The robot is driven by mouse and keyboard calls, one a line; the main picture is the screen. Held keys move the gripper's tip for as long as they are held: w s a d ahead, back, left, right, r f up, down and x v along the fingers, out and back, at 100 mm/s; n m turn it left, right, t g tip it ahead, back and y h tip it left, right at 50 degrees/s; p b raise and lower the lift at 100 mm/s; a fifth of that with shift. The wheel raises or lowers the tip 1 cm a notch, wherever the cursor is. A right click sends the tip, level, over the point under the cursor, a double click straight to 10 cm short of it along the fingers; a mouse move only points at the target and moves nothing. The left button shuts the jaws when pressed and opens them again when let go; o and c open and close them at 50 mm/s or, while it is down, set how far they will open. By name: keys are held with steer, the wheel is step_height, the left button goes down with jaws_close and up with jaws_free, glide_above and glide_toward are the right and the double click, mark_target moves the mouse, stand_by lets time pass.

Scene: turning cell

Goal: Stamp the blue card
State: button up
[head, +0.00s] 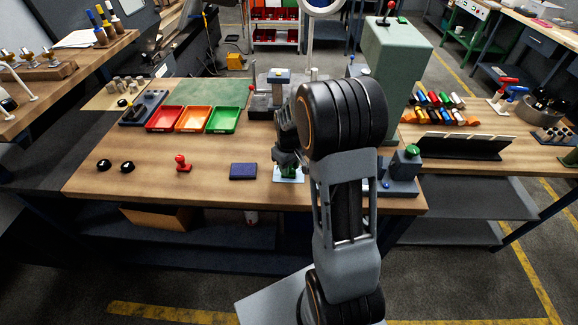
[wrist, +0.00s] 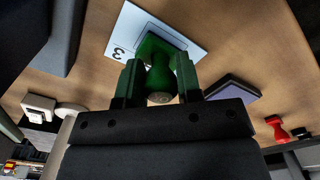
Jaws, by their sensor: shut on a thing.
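My gripper (wrist: 158,76) is shut on a green stamp (wrist: 161,55), one finger on each side of its handle. The stamp's base is over a pale card (wrist: 130,32) marked with a 3; I cannot tell for certain whether it touches. In the head view the card (head: 289,179) lies near the table's front, with my gripper (head: 287,160) above it, partly hidden by my arm. The card looks white to pale blue. A dark blue pad (head: 243,171) lies left of the card; it also shows in the wrist view (wrist: 232,88).
A red stamp (head: 182,163) and two black round pieces (head: 115,166) are farther left. Red, orange and green trays (head: 193,119) stand behind. A grey device with a green knob (head: 412,152) is at the right. The wooden table (head: 215,190) is clear at front left.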

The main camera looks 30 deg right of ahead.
steer(key=shift+r+p, duration=2.15)
steer(key=shift+r, duration=1.15)
steer(key=shift+f, duration=0.1)
